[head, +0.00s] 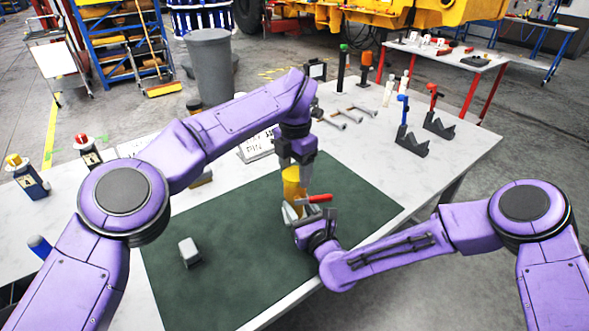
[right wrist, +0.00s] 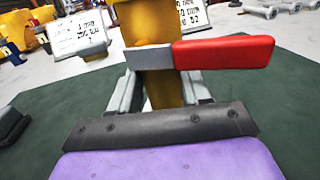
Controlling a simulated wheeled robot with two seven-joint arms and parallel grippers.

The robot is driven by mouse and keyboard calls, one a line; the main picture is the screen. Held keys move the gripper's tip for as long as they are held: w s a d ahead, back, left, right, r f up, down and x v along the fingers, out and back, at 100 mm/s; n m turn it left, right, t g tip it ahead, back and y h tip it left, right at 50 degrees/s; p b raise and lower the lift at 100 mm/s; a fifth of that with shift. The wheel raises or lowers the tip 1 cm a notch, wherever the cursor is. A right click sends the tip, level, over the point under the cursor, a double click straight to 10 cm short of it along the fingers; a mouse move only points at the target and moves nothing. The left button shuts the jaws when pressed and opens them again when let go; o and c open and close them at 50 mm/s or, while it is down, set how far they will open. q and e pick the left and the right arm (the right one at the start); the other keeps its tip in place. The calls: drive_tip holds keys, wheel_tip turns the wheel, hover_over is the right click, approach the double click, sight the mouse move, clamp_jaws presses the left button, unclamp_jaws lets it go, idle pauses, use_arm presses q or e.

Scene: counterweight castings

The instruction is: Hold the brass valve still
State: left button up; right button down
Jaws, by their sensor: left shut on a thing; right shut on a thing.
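The brass valve (head: 292,184) stands upright near the right part of the green mat (head: 350,190); its body also shows in the right wrist view (right wrist: 162,88). Its lever has a red handle (head: 320,198) pointing right, large in the right wrist view (right wrist: 224,52). My left gripper (head: 298,163) comes down from above and is shut on the valve's upper end. My right gripper (head: 298,213) is low at the near side, shut on the valve's body below the lever, with a grey finger on each side. The exact contact of the left fingers is hard to see.
A small grey block (head: 189,252) lies on the mat at the left. White label cards (head: 256,147) stand behind the valve. Blue-handled (head: 403,112) and red-handled (head: 433,97) tools on dark V-shaped stands are at the right back.

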use_arm(q)
drive_tip(key=o, duration=1.2)
drive_tip(key=shift+w, duration=0.1)
use_arm(e)
drive_tip(key=shift+s+a+r, duration=0.1)
drive_tip(key=shift+a, duration=0.05)
use_arm(q)
drive_tip(key=shift+r, duration=2.3)
drive_tip(key=shift+c, duration=0.5)
drive_tip(key=r+n, duration=0.1)
drive_tip(key=n, duration=0.3)
drive_tip(key=r+n, duration=0.1)
drive_tip(key=n, duration=0.1)
drive_tip(key=shift+d+r, duration=0.2)
drive_tip(key=shift+r, duration=0.1)
drive_tip(key=n, duration=0.2)
drive_tip(key=r+n, duration=0.1)
drive_tip(key=n, duration=0.1)
drive_tip(key=shift+a+n, duration=0.2)
drive_tip(key=shift+n, duration=0.1)
drive_tip(key=shift+f+n, duration=0.1)
drive_tip(key=shift+n, duration=0.8)
drive_tip(key=shift+f, duration=0.1)
